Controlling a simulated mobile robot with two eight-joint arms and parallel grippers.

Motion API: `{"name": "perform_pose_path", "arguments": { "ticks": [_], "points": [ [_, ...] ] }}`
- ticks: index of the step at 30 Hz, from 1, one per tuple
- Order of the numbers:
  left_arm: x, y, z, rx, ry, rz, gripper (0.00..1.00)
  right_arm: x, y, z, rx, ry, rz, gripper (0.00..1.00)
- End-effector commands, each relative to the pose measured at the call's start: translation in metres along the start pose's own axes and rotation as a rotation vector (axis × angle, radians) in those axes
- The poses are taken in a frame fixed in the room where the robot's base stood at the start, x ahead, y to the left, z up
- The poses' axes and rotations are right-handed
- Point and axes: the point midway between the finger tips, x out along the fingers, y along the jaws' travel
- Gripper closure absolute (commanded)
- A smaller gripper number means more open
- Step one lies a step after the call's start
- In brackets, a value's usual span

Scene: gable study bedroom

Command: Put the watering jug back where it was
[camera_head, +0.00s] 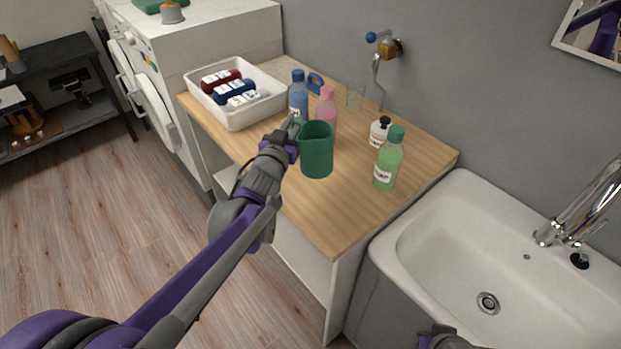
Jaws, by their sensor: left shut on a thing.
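The watering jug (317,152) is a green, upright jug over the middle of the wooden counter. My left gripper (291,133) is at its left side and is shut on it, around the handle side. The fingertips are partly hidden by the gripper body. I cannot tell whether the jug's base touches the counter or is slightly above it. Of my right arm only a dark piece shows at the bottom edge; its gripper fingers are not in view.
A white bin (240,118) holds rolled items. A sink (430,235) is at right. The counter's front is clear.

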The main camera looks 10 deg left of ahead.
Motion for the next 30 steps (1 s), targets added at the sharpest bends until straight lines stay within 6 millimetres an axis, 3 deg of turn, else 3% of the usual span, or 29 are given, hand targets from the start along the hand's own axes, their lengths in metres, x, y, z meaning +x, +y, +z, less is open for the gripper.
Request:
{"name": "perform_pose_path", "arguments": {
  "ticks": [3, 16, 29, 30],
  "points": [
    [0.000, 0.001, 0.023, 0.000, 0.000, 0.000, 1.00, 0.003, 0.000, 0.002, 0.000, -0.001, 0.000, 1.00],
    [0.000, 0.003, 0.079, -0.002, 0.000, 0.000, 1.00, 0.008, 0.000, 0.006, 0.000, -0.003, 0.000, 1.00],
    [0.000, 0.003, 0.088, -0.001, 0.000, 0.000, 1.00, 0.010, 0.000, 0.007, 0.000, -0.004, 0.000, 1.00],
    [0.000, 0.003, 0.088, -0.001, 0.000, 0.000, 0.80, 0.010, 0.000, 0.007, 0.000, -0.004, 0.000, 1.00]
  ]
}}
